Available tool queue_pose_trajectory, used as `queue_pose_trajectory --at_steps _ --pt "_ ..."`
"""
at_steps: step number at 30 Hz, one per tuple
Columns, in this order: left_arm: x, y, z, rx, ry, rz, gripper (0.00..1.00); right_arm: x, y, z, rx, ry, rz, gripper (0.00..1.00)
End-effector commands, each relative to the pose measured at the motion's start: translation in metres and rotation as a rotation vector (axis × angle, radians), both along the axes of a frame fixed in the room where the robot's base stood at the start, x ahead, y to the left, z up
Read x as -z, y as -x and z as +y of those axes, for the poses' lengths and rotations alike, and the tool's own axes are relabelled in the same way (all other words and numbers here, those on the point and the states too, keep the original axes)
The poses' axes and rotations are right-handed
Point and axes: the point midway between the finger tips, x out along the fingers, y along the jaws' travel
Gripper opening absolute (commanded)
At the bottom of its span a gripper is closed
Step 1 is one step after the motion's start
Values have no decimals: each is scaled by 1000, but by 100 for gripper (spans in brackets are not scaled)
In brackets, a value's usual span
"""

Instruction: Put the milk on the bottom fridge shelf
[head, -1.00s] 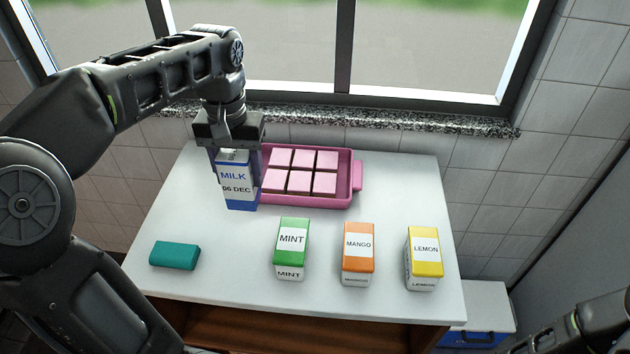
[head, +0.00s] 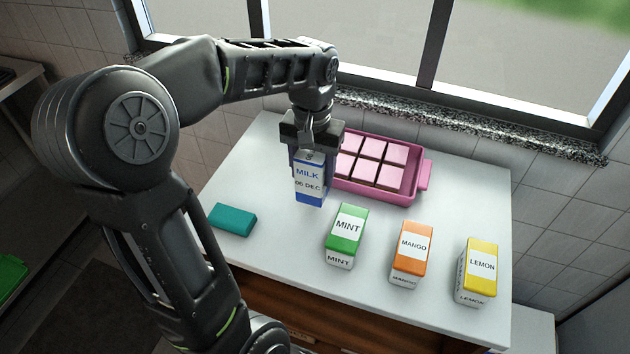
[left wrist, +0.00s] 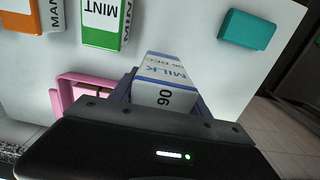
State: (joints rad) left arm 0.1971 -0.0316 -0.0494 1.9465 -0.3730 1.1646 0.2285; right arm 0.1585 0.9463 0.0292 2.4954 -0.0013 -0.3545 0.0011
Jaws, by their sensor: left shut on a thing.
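The milk (head: 309,186) is a white and blue carton marked "MILK" and "06 DEC". My left gripper (head: 310,160) is shut on its upper part from above and holds it upright, left of the pink tray. Whether its base touches the table is hard to tell. In the left wrist view the milk (left wrist: 160,80) sits between the fingers. My right gripper does not show now. No fridge or fridge shelf can be made out for certain.
On the white table (head: 270,235) stand a mint carton (head: 345,232), a mango carton (head: 410,255) and a lemon carton (head: 478,270). A teal block (head: 233,219) lies at the left. The pink tray (head: 422,175) holds several pink squares. A window sill runs behind.

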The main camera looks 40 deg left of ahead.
Motion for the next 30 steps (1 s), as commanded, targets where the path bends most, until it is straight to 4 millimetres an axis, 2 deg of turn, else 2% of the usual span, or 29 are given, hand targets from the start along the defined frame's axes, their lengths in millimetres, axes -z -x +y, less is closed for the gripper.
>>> queue_pose_trajectory --at_steps 8,18,29,30 --pt "0 -1 0 0 -1 -2 0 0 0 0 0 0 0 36" --pt "36 0 0 0 1 -1 0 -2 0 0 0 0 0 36" --pt "40 0 0 0 0 -2 0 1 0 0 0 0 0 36" --pt "41 0 0 0 1 -1 55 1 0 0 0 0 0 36"
